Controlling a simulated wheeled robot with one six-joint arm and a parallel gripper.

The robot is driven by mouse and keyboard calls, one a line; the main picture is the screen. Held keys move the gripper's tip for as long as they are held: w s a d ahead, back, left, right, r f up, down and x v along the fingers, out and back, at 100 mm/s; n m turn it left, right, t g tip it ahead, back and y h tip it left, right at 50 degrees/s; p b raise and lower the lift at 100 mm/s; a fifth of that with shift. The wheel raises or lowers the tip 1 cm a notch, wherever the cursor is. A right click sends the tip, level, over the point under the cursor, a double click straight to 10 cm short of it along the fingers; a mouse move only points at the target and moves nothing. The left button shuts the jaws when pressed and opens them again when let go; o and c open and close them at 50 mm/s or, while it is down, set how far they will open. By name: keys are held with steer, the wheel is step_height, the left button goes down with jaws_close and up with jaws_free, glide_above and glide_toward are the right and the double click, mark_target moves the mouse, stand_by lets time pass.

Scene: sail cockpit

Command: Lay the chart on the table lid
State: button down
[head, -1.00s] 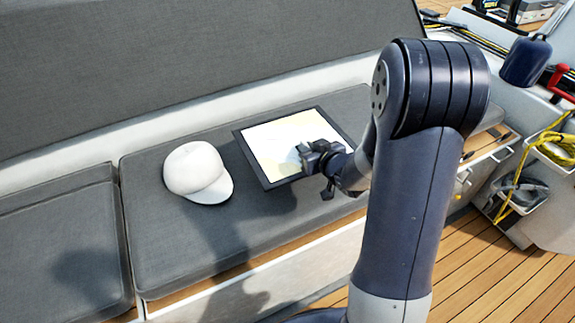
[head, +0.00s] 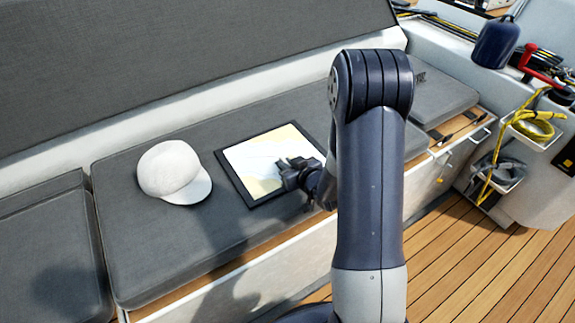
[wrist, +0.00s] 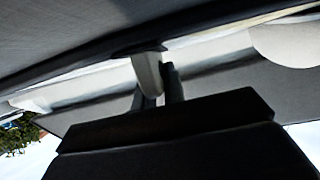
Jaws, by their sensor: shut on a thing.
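The chart (head: 258,158) is a flat sheet in pale yellow and white with a dark border. In the head view it shows over the grey seat cushion, right of the white cap; I cannot tell whether it touches the cushion. My gripper (head: 288,173) is shut on the chart near its right front side, and the arm hides part of that side. In the wrist view my gripper's fingers (wrist: 157,82) are close together and the picture looks upside down; the chart is hard to make out there. I cannot make out a table lid.
The white cap (head: 172,172) lies on the seat cushion (head: 135,245) left of the chart. A backrest (head: 180,60) runs behind. At right are a blue fender (head: 495,42), yellow rope (head: 535,126) in a bin, and free wooden deck (head: 455,250).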

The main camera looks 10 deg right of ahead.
steer(key=shift+f, duration=0.15)
steer(key=c, duration=1.5)
jaws_free()
steer(key=shift+r, duration=0.2)
